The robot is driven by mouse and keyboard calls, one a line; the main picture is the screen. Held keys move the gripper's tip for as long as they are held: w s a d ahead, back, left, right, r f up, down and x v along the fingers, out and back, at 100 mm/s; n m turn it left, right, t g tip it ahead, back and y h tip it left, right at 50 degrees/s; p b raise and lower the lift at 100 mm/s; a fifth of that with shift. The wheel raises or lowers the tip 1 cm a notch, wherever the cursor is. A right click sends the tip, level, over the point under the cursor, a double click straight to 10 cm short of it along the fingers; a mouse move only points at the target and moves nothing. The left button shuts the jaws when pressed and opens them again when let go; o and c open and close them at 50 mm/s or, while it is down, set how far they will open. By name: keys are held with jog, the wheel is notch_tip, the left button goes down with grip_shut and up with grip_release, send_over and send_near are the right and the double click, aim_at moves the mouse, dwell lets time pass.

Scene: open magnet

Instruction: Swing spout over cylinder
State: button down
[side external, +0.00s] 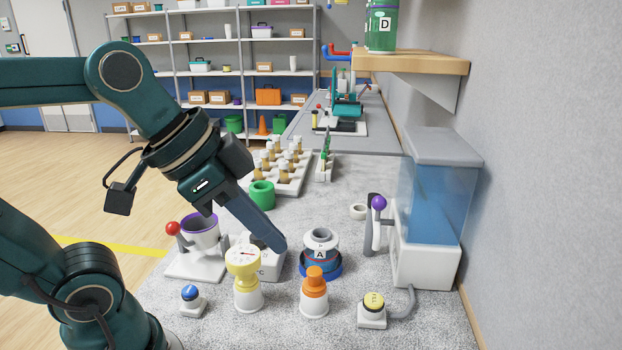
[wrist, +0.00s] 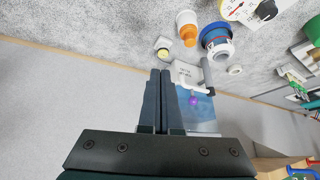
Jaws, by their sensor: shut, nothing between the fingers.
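A dispenser with a blue, see-through tank (side external: 437,200) stands on a white base at the right. A grey upright piece (side external: 370,225) with a purple knob (side external: 378,203) is at its left side and looks like the spout; the knob also shows in the wrist view (wrist: 193,101). A round vessel marked A (side external: 320,242) sits on a blue ring left of the dispenser; I cannot tell whether it is the cylinder. My gripper (side external: 280,246) is shut and empty, pointing down left of vessel A in the side view. In the wrist view its fingers (wrist: 161,72) overlap the dispenser's edge.
A wooden shelf (side external: 415,61) and the wall bound the right. A vial rack (side external: 280,170) stands behind.

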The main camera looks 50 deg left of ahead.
jog(key=w+r+m+h, duration=0.25)
jog(key=w+r, duration=0.35)
jog(key=w, duration=0.4)
jog(key=w+a+f+t, duration=0.1)
jog(key=w+a+f, duration=0.1)
jog(key=w+a, duration=0.4)
jog(key=shift+w, duration=1.05)
jog(key=shift+h, duration=0.25)
jog(key=x, duration=1)
